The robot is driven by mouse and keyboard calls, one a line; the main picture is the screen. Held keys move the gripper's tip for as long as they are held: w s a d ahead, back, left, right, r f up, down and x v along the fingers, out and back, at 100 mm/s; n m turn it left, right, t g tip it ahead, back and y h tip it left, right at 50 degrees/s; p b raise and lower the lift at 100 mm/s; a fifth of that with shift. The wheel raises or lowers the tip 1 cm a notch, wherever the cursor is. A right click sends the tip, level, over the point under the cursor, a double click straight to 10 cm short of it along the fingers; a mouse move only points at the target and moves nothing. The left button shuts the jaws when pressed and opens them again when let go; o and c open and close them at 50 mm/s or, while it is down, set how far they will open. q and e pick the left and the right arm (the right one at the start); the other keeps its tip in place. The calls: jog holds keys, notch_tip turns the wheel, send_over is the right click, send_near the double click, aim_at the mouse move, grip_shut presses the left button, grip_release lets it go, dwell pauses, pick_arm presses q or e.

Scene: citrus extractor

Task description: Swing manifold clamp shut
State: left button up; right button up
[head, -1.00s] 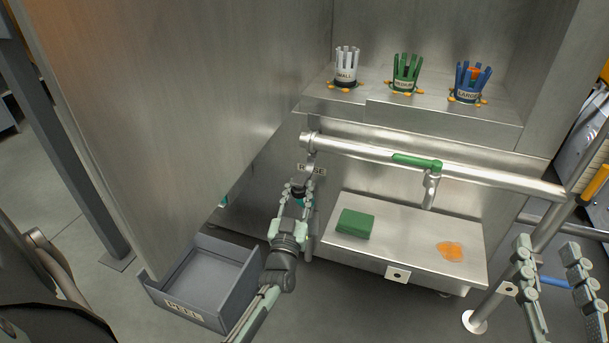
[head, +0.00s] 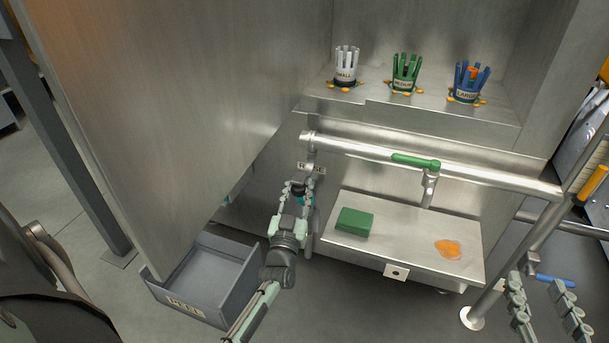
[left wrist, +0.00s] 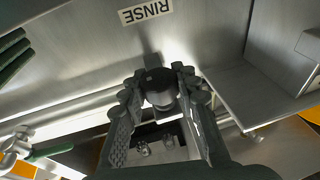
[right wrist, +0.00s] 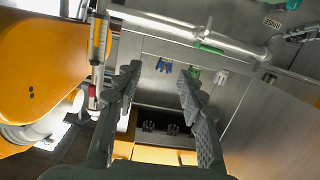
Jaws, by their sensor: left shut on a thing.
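The manifold is a long horizontal steel pipe (head: 480,172) with a green lever (head: 415,161) on it. A short steel fitting with a blue handle (head: 556,281) shows at lower right; I cannot tell whether it is the clamp. My left gripper (head: 297,190) is below the pipe's left end, by the RINSE label (head: 312,169). My right gripper (head: 538,288) is at lower right, beside the blue handle. In the right wrist view (right wrist: 160,78) its fingers are wide apart and empty.
A steel tray (head: 400,250) holds a green block (head: 355,221) and an orange puddle (head: 448,248). White (head: 347,67), green (head: 406,73) and blue (head: 470,82) cups stand on the shelf above. A grey PEEL bin (head: 200,293) is at lower left. A rail post (head: 513,265) stands at right.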

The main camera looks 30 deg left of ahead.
pick_arm(q)
jog(key=shift+r+p, duration=0.25)
jog(key=shift+p, duration=0.05)
jog(key=shift+r+p, duration=0.1)
jog(key=shift+p, duration=0.4)
jog(key=shift+s+g, duration=0.1)
jog(key=shift+g, duration=0.2)
jog(key=shift+p, duration=0.35)
jog(key=shift+h, duration=0.3)
pick_arm(e)
jog(key=s+d+f+g+h, duration=0.4)
jog(key=d+f, duration=0.4)
jog(key=f, duration=0.3)
jog(key=shift+s+d+m+g, duration=0.4)
jog(key=shift+s+g, duration=0.25)
jog(key=shift+g, duration=0.55)
jog(key=shift+a+r, duration=0.1)
